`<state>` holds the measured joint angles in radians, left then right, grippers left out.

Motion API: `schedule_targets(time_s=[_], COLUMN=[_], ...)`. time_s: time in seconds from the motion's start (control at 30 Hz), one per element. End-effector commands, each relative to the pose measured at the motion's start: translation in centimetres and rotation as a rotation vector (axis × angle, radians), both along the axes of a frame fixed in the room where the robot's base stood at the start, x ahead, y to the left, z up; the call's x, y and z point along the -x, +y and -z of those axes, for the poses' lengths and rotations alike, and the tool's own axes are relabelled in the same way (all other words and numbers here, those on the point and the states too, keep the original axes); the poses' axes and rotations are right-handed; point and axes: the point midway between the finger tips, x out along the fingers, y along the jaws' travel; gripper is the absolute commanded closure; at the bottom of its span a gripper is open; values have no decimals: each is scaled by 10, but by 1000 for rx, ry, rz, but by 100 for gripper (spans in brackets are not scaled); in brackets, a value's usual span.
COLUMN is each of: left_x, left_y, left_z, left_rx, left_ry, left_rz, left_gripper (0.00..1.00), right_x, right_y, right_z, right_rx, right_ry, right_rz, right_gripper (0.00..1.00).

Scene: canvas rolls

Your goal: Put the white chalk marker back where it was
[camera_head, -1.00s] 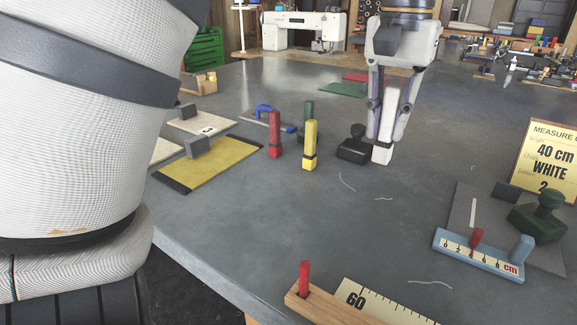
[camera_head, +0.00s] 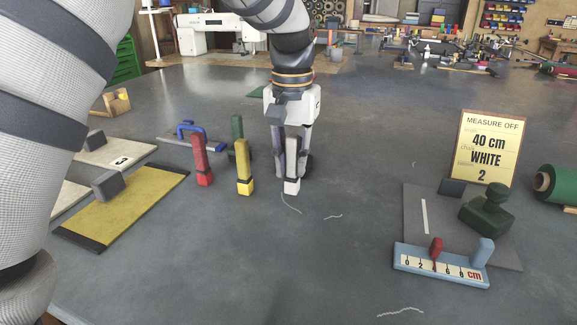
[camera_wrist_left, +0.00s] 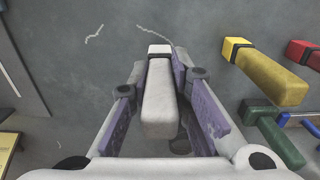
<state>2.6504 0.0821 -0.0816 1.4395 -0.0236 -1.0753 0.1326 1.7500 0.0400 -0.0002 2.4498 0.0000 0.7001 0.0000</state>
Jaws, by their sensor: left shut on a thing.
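My left gripper (camera_head: 291,172) points down and is shut on the white chalk marker (camera_head: 292,186), which is upright. The marker's lower end shows below the fingers, low over or on the table; I cannot tell whether it touches. In the left wrist view the white marker (camera_wrist_left: 158,108) lies between the purple finger pads. The yellow marker (camera_head: 243,167) stands just left of it, the red marker (camera_head: 202,160) further left, and the green marker (camera_head: 237,138) behind. My right gripper is not in view.
A blue-handled tool (camera_head: 190,135) and a yellow board (camera_head: 125,205) lie left. A measure-off card (camera_head: 487,147), dark green stamp (camera_head: 487,212) and blue ruler block (camera_head: 440,268) are at right. Chalk squiggles mark the mostly clear table between. A dark object behind my gripper is mostly hidden.

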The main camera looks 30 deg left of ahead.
Motion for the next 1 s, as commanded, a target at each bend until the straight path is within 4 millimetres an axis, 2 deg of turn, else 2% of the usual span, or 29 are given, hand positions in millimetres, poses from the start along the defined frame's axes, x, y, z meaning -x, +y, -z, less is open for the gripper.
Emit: schedule_targets(time_s=[0.03,0.1,0.4,0.43,0.5,0.83,0.93,1.0], left_x=[-1,-4,-4,-4,-4,-4,-6,-6], left_y=[1,1,1,1,1,1,1,1], left_z=[13,22,24,24,24,20,4,-15], left_rx=[1,1,1,1,1,1,0,0], left_ry=[9,7,4,4,4,3,1,-1], left_rz=[-1,-1,-1,-1,-1,-1,-1,-1], left_gripper=[100,100,100,78,62,62,62,62], right_x=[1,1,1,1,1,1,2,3], right_y=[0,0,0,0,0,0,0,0], right_z=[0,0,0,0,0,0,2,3], right_rx=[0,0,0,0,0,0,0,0], right_ry=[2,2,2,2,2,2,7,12], right_rz=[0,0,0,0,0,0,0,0], right_gripper=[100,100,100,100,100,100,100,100])
